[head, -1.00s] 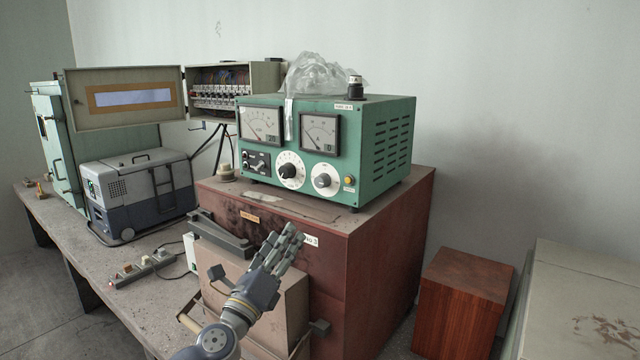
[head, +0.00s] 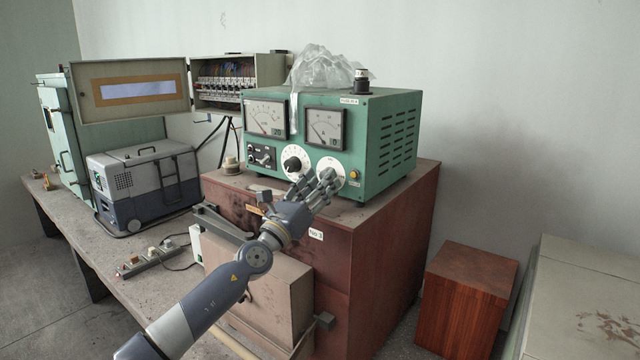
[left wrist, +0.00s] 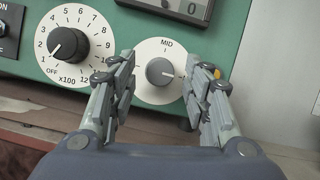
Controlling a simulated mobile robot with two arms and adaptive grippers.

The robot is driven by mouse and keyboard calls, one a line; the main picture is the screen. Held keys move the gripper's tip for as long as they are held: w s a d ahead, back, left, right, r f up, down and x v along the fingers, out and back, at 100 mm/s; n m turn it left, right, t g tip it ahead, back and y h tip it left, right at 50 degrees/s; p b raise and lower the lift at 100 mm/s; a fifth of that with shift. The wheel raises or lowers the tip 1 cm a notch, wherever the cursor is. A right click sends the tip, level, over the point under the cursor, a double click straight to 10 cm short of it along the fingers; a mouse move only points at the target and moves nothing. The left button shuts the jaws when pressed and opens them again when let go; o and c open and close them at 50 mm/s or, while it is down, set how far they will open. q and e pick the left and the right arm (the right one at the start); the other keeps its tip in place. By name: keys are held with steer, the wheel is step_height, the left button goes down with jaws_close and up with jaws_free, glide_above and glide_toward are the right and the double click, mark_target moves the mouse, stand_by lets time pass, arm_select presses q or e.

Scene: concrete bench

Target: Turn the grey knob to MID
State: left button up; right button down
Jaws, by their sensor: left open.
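The grey knob (left wrist: 160,71) sits on a round white dial (left wrist: 145,93) on the green instrument box. Its pale pointer line points to the right, while the MID mark is at the top of the dial. My left gripper (left wrist: 164,82) is open, with one finger left of the knob and one right, apart from it. In the head view my left gripper (head: 318,182) is in front of the lower panel of the green box (head: 392,140) and hides most of the knob. My right gripper is not in view.
A black knob (left wrist: 67,44) on a numbered dial is just left of the grey knob. A yellow button (head: 353,175) is to its right. Two meters (head: 325,128) are above. The box stands on a red-brown cabinet (head: 385,230). Crumpled clear plastic (head: 320,68) lies on top.

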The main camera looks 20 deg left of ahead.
arm_select(q)
steer(key=shift+w+d+r, duration=0.1)
steer(key=shift+w+r, duration=0.05)
steer(key=shift+w, duration=0.05)
steer(key=c, duration=1.1)
steer(key=shift+o, duration=0.2)
